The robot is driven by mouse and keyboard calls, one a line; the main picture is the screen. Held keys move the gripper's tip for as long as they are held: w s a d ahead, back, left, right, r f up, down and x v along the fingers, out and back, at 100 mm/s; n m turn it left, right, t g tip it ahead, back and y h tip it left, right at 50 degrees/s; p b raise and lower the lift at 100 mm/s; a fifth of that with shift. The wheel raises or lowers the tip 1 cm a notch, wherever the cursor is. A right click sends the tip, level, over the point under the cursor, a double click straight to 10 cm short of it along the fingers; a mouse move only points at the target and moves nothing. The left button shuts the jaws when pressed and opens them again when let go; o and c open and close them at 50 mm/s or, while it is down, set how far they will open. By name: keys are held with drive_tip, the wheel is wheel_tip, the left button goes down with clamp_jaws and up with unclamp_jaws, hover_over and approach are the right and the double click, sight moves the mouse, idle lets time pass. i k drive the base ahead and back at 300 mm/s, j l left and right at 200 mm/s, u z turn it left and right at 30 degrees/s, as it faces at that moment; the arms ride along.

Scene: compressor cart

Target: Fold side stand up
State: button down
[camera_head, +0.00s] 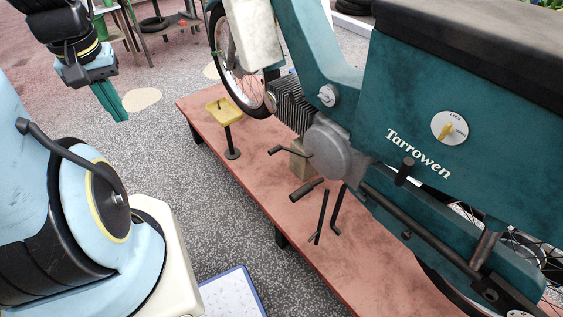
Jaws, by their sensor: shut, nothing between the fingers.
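A teal moped (430,110) marked "Tarrowen" stands upright on a reddish low platform (245,165). Below its grey round engine cover (335,150) two thin dark rods reach down toward the platform. One rod (338,212) ends in a short bent foot. The other rod (321,215) is just left of it. I cannot tell for sure which rod is the side stand; both point downward. My gripper (113,105) is at the upper left, over the floor and well apart from the moped. Its teal fingers are shut, empty and point down.
Dark pedals (303,190) stick out left of the engine. A yellow tray on a post (222,112) stands on the platform's left part. A blue-edged white panel (232,295) lies at the bottom. Grey floor between my arm and the platform is clear.

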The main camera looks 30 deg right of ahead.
sight(317, 235)
drive_tip(key=k+l+z, duration=0.15)
drive_tip(key=k, duration=0.45)
drive_tip(key=k+l+z, duration=0.1)
drive_tip(key=k+l, duration=0.2)
drive_tip(key=k, duration=0.35)
drive_tip(key=k+l+z, duration=0.15)
drive_tip(key=k+l, duration=0.15)
drive_tip(key=k, duration=0.3)
drive_tip(key=k+l+z, duration=0.1)
drive_tip(key=k+l, duration=0.25)
drive_tip(key=k, duration=0.2)
drive_tip(key=k+l+z, duration=0.15)
drive_tip(key=k+l, duration=0.25)
drive_tip(key=k, duration=0.2)
drive_tip(key=i+j, duration=0.2)
drive_tip(key=i, duration=0.25)
drive_tip(key=i+j+u, duration=0.1)
drive_tip(key=i, duration=0.4)
drive_tip(key=i+j, duration=0.2)
drive_tip(key=i, duration=0.25)
drive_tip(key=u, duration=1.15)
